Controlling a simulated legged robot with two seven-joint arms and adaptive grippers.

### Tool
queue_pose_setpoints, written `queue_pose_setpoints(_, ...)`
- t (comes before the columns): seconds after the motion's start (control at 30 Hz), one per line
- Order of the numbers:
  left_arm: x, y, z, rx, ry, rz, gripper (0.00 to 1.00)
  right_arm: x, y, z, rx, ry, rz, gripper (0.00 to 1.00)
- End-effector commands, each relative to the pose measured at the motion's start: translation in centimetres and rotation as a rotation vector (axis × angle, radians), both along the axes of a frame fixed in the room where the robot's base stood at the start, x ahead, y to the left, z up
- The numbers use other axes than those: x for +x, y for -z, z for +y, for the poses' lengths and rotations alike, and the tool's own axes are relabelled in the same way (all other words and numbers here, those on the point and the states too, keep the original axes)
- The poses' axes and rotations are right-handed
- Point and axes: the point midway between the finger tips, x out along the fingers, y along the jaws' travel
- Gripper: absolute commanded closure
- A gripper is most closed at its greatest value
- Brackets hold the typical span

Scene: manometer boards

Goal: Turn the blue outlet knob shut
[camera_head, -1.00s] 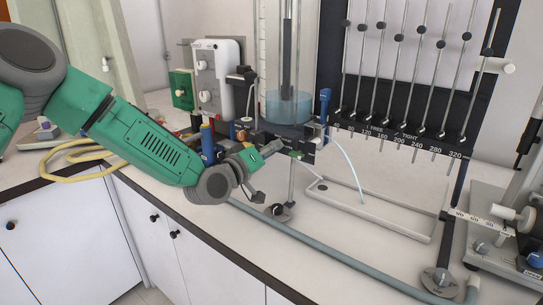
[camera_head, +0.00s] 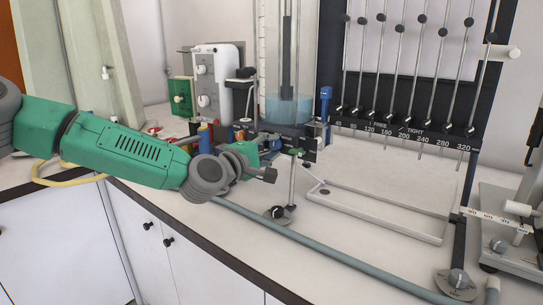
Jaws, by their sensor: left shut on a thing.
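An upright blue handle (camera_head: 326,97) stands at the right side of the clear water cylinder (camera_head: 289,106). It is the clearest blue part near the outlet; I cannot tell whether it is the outlet knob. My left gripper (camera_head: 267,175) is in front of the dark block under the cylinder, below and to the left of that handle and apart from it in the picture. Its fingers are closed together on something too small to make out. No water jet shows over the tray. My right gripper is not in view.
A shallow white tray (camera_head: 385,217) lies on the bench to the right. The manometer board (camera_head: 403,125) with several tubes stands behind it. A long grey-green hose (camera_head: 325,255) runs along the front edge. A green and white unit (camera_head: 212,85) stands at the back left.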

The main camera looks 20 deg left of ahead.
Motion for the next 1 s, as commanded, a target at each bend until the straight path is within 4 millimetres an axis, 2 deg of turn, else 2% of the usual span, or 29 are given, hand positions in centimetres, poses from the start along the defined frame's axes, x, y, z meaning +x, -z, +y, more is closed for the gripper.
queue_pose_setpoints(0.3, 0.24, -0.07, 0.41, -0.115, -0.010, 0.037, 1.00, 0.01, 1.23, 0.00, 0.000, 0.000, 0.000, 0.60)
queue_pose_setpoints(0.83, 0.22, -0.07, 0.40, -0.137, -0.010, 0.047, 1.00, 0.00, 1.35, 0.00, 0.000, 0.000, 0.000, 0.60)
queue_pose_setpoints(0.87, 0.22, -0.06, 0.40, -0.137, -0.010, 0.047, 0.72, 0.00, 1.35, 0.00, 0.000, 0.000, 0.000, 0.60)
queue_pose_setpoints(0.9, 0.22, -0.06, 0.39, -0.137, -0.009, 0.047, 0.68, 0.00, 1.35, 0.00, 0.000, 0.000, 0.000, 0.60)
queue_pose_setpoints(1.0, 0.12, -0.05, 0.28, -0.136, -0.007, 0.047, 0.68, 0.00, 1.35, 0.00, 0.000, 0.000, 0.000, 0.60)
